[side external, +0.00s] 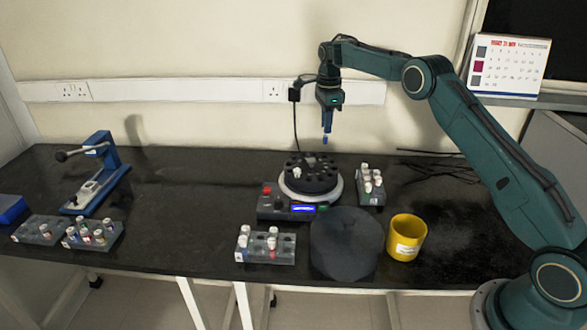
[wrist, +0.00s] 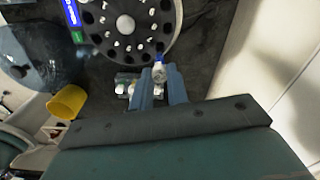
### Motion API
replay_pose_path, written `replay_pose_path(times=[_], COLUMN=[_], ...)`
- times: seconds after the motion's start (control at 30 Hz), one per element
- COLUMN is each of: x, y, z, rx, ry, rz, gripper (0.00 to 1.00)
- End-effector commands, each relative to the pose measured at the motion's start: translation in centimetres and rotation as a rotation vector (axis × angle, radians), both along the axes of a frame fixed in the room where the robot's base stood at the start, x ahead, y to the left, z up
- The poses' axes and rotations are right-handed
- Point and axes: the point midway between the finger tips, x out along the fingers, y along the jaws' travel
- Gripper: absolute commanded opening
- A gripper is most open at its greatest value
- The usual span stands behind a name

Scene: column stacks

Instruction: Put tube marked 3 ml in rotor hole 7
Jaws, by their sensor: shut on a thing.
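My gripper (side external: 326,127) hangs above the back of the centrifuge, pointing down. In the wrist view its two blue-grey fingers (wrist: 159,84) are shut on a small tube (wrist: 159,72) with a whitish cap. In the side view a blue tip (side external: 325,140) shows below the fingers, clear of the rotor. No marking on the tube can be read. The dark round rotor (side external: 298,174) sits in the centrifuge (side external: 288,207); it also shows in the wrist view (wrist: 106,48).
A rack of capped tubes (side external: 370,186) stands right of the centrifuge, another (side external: 266,247) in front. A dark round lid (side external: 346,243) and a yellow cup (side external: 406,237) stand front right. More racks and a blue press (side external: 98,172) are at left.

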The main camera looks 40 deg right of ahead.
Motion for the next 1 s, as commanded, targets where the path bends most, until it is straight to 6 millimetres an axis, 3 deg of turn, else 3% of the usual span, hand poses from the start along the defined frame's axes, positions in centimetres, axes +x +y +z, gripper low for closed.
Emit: replay_pose_path(times=[0.37,1.0], x=[0.0,0.0], y=[-0.1,0.0], z=[-0.4,-3.6], rx=[0.000,0.001], ry=[0.001,0.000], rz=[-0.001,-0.001], gripper=[0.00,0.00])
